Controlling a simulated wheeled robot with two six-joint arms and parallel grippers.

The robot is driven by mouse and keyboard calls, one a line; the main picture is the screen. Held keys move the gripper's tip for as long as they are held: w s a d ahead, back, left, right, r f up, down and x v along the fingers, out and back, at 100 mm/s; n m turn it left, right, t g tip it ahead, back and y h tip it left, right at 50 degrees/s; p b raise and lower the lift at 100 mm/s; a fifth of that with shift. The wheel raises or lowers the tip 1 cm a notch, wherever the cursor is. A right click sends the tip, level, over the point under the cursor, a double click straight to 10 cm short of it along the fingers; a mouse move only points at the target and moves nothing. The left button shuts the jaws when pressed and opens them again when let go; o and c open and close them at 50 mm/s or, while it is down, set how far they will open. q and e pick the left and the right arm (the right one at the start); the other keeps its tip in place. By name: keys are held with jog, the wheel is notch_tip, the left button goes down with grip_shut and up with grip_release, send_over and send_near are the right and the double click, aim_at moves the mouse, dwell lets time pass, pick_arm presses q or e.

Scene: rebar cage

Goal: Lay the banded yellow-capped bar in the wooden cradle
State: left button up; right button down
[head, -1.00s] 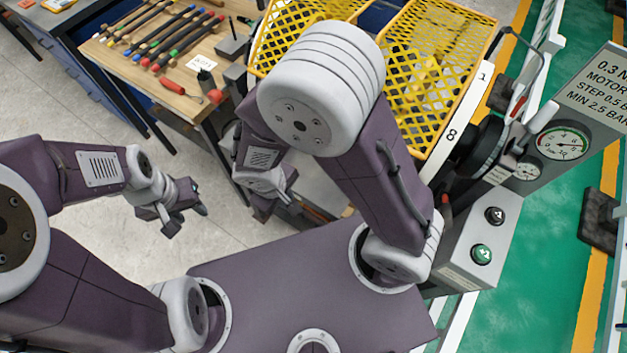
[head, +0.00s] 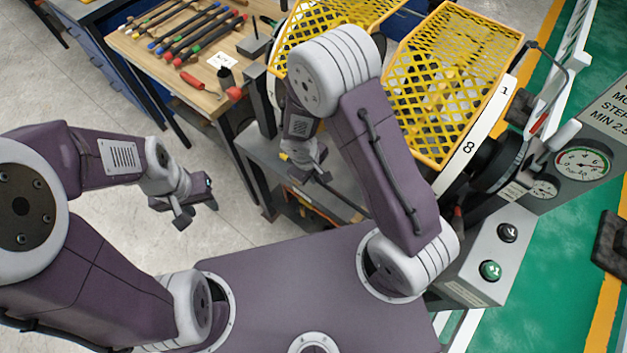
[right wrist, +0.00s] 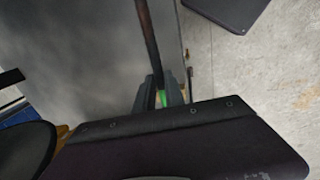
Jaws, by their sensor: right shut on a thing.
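My right gripper (head: 308,174) is shut on a thin dark bar (head: 345,200) over the grey surface right of the wooden bench. A small yellow spot (head: 284,157) shows on the other side of the gripper, in line with the bar; it looks like its yellow cap. In the right wrist view the bar (right wrist: 147,35) runs up from between the fingers (right wrist: 161,95), with a green patch there. My left gripper (head: 197,205) hangs empty over the floor, its fingers apart. I cannot make out the wooden cradle for certain.
Several colour-capped bars (head: 193,38) lie on the wooden bench (head: 150,62), near a red-handled tool (head: 197,85). A yellow mesh guard (head: 447,85) and a grey gauge panel (head: 575,170) stand to the right. Open floor lies left.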

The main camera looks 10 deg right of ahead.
notch_tip(320, 180, down, 3)
jog(key=shift+s+f+b, duration=0.1)
jog(key=shift+s+b, duration=0.05)
jog(key=shift+b, duration=0.65)
jog(key=shift+f, duration=0.35)
jog(key=shift+f, duration=0.1)
jog(key=c, duration=1.4)
grip_release()
notch_tip(320, 180, up, 12)
jog(key=s+a+p, duration=0.1)
jog(key=a+p, duration=0.1)
jog(key=p, duration=0.2)
